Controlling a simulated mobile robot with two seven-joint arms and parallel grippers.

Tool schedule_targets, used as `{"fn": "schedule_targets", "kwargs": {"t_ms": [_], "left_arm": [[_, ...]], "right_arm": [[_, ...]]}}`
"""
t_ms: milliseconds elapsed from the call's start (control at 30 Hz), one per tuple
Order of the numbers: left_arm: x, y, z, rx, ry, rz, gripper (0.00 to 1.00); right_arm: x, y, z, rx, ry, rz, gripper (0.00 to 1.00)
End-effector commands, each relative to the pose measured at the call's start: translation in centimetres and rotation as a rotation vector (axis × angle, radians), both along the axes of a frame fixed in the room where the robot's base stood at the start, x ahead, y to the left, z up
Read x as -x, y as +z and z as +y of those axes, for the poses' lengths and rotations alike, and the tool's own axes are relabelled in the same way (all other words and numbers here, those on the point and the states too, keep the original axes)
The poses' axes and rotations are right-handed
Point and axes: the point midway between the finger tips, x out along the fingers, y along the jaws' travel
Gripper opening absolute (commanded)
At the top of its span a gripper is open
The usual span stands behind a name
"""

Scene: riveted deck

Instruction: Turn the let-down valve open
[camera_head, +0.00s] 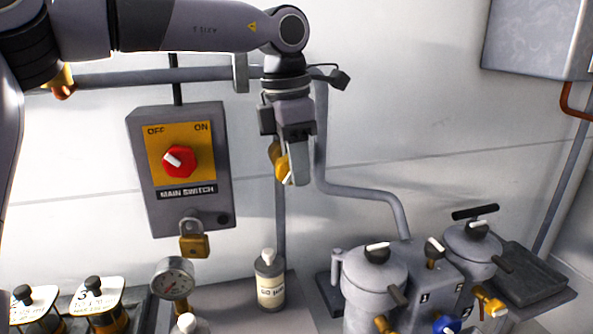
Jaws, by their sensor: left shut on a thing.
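My left gripper (297,178) hangs down in front of the white wall, right of the main switch box. It is shut on a small yellow valve part (281,166), which shows at the left of its fingers, with a thin pale edge. This part lies in line with a thin grey vertical pipe (281,220). No label shows on it, so I cannot read whether it is the let-down valve. The fingers hide most of it, and I cannot tell how far its handle is turned. My right gripper is not in view.
The main switch box (221,185) has a red knob (180,161) and a padlock (194,246). Below stand a gauge (172,279), a labelled bottle (270,279) and grey lidded pots (375,274) with taps. A bent grey pipe (365,193) runs right of my gripper.

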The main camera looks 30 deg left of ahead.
Motion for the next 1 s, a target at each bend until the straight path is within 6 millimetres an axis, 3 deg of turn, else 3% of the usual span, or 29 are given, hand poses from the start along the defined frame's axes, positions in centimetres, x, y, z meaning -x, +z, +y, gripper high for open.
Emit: {"fn": "schedule_targets", "kwargs": {"t_ms": [33, 200, 600, 1000], "left_arm": [[0.0, -0.4, 0.1, 0.024, 0.000, -0.032, 0.02], [0.2, -0.3, 0.2, 0.111, 0.001, -0.136, 0.02], [0.4, 0.0, 0.4, 0.303, 0.000, -0.360, 0.02], [0.5, 0.4, 0.5, 0.389, 0.000, -0.461, 0.02]], "right_arm": [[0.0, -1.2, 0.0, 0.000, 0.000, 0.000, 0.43], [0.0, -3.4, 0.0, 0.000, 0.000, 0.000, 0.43], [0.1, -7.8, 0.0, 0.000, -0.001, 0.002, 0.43], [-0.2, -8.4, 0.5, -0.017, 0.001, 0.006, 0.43]]}}
